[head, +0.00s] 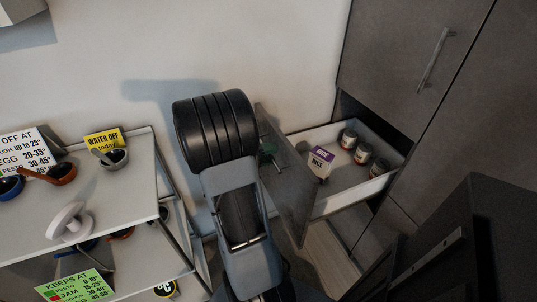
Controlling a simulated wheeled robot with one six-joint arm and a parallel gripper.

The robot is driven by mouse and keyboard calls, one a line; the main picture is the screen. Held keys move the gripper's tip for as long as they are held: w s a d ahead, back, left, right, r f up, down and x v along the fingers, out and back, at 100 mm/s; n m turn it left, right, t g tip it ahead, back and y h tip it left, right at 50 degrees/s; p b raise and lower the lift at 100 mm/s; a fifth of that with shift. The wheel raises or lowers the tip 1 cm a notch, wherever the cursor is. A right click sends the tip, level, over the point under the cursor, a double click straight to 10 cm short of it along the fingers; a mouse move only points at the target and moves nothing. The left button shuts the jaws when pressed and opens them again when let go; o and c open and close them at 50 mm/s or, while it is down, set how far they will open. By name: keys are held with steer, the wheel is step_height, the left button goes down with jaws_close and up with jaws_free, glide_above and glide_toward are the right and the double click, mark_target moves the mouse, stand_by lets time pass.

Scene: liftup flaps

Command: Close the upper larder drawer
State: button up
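The upper larder drawer (352,202) stands pulled out of the tall grey cabinet at the right. Its dark front panel (290,190) faces left, towards my arm. Inside are a white and purple rice box (319,163) and several small jars (362,154). A small greenish item (268,146) shows near the front panel, too unclear to name. My arm rises in the middle of the head view, just left of the drawer front, and covers part of that area. My gripper's fingers cannot be made out, and I cannot tell whether anything touches the drawer.
A white shelf trolley (110,205) with bowls, a mug and sign cards stands at the left, close to my arm. A closed cabinet door (405,60) with a bar handle (436,58) is above the drawer. A dark unit (470,245) fills the lower right.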

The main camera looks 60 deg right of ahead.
jaws_close()
steer(key=shift+d, duration=0.1)
stand_by(0.3)
